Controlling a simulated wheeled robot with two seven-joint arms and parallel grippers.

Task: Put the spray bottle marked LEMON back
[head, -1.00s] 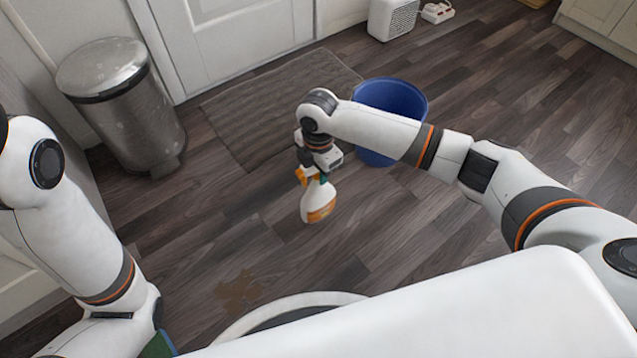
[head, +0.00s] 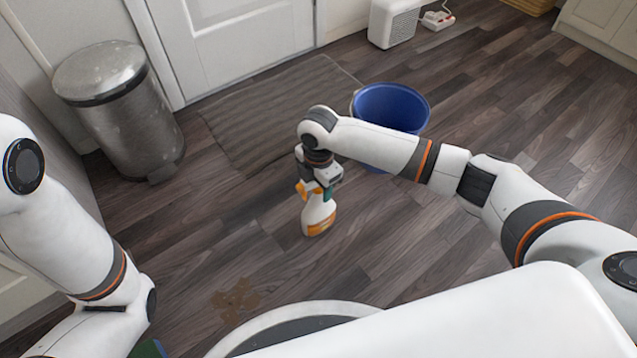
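A white spray bottle (head: 317,214) with an orange trigger and an orange label patch hangs below my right gripper (head: 318,186). The gripper is shut on its upper part, which is partly hidden by the fingers. The bottle is nearly upright, slightly tilted, over bare wood floor. I cannot tell exactly how high its base is above the floor, and the label's writing is too small to read. My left arm comes in at the left edge, and its gripper is out of view.
A blue bucket (head: 391,106) stands behind my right forearm. A grey mat (head: 270,115) lies before the white door. A metal pedal bin (head: 125,115) stands at the left. A brown stain (head: 235,301) marks the floor. A white heater (head: 393,22) stands at the back.

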